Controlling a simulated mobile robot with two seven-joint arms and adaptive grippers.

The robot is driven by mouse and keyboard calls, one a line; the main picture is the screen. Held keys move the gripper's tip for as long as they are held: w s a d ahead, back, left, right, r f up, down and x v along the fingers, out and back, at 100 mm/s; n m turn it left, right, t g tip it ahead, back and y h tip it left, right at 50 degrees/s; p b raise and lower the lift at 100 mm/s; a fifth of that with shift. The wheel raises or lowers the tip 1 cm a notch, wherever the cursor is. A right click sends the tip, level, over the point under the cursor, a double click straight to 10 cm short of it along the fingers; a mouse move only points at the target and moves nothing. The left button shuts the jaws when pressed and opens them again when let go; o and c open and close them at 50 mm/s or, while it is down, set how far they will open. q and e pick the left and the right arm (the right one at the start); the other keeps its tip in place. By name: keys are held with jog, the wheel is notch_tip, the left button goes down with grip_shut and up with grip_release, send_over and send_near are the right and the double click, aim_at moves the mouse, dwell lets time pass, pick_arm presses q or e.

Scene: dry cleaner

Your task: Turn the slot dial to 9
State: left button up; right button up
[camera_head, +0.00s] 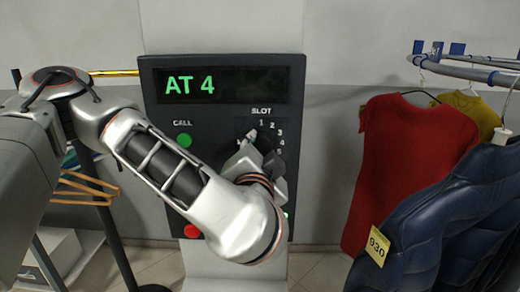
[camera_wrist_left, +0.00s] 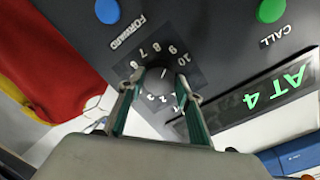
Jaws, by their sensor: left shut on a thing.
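The dark panel (camera_head: 219,120) stands upright ahead and its display (camera_head: 225,85) reads "AT 4" in green. The slot dial sits under the word SLOT, mostly hidden behind my left gripper (camera_head: 262,158) in the head view. In the left wrist view the dark round slot dial (camera_wrist_left: 160,84) shows inside a ring of numbers. My left gripper (camera_wrist_left: 160,103) is shut on it, one finger on each side. A short white mark on the dial points toward the 9 and 10 side; I cannot tell exactly which number. My right gripper is not in view.
A green CALL button (camera_head: 184,140) and a red button (camera_head: 192,231) sit left of the dial. A blue FORWARD button (camera_wrist_left: 107,11) is close to it. A red garment (camera_head: 395,160) and a dark blue jacket (camera_head: 440,220) tagged 930 hang at the right.

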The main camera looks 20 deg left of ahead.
pick_arm(q)
jog(key=shift+r, duration=0.3)
jog(key=o, duration=1.1)
jog(key=shift+w, duration=0.1)
jog(key=shift+f, duration=0.15)
jog(key=shift+v, duration=3.8)
jog(key=shift+f, duration=0.1)
